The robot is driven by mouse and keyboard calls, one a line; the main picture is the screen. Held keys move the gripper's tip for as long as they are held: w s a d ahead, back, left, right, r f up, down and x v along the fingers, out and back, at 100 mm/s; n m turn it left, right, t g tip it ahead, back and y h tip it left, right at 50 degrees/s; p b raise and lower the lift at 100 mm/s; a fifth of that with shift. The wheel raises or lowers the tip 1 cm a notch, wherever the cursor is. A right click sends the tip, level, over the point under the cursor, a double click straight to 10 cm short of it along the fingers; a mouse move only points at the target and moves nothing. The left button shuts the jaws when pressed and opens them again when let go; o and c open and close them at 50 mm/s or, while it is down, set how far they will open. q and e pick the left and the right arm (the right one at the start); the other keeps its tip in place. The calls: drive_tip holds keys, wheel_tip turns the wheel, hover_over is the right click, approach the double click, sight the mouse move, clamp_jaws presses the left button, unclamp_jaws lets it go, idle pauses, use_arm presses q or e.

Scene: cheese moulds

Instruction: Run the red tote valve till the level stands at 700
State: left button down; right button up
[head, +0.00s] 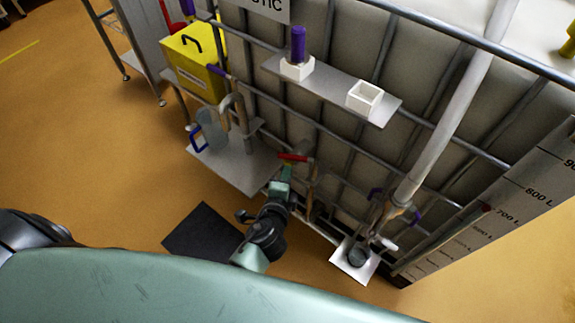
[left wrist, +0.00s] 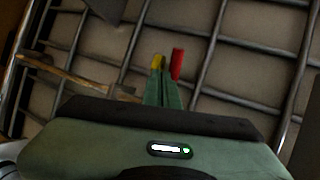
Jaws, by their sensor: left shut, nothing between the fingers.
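The red valve handle (head: 292,157) is on a pipe low at the front of the caged tote (head: 345,55). My left gripper (head: 284,172) is shut and empty, its tips right by the handle. In the left wrist view the closed fingers (left wrist: 163,90) point at the cage, with the red handle (left wrist: 177,63) just right of their tips; I cannot tell whether they touch. The level scale (head: 520,205) at the right shows 700 L and 800 L marks, with a small reddish spot near 700. The liquid level itself is not clear. My right gripper is out of view.
A shelf (head: 325,80) on the cage holds a purple-topped item (head: 298,50) and an empty white holder (head: 365,98). A yellow box (head: 194,62) stands at the left, a grey side table (head: 232,165) below it. A dark mat (head: 203,236) lies on open floor.

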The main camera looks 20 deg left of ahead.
sight(286, 157)
use_arm(q)
drive_tip(key=shift+w+a+r, duration=0.1)
drive_tip(key=shift+w+r, duration=0.1)
drive_tip(key=shift+w, duration=0.7)
drive_tip(key=shift+w+a+r+p, duration=0.1)
drive_tip(key=shift+w+r+p, duration=0.05)
drive_tip(key=shift+p, duration=0.4)
drive_tip(key=m+h+p, duration=0.1)
drive_tip(key=w+a+m+h+p, duration=0.1)
drive_tip(key=h+p, duration=0.1)
drive_tip(key=shift+w+r+m, duration=0.2)
drive_tip(key=shift+w+m, duration=0.05)
drive_tip(key=shift+m, duration=0.15)
drive_tip(key=shift+w+a+f+h, duration=0.2)
drive_tip(key=shift+w+f+h, duration=0.1)
drive_tip(key=shift+w, duration=0.75)
drive_tip(key=shift+s, duration=0.1)
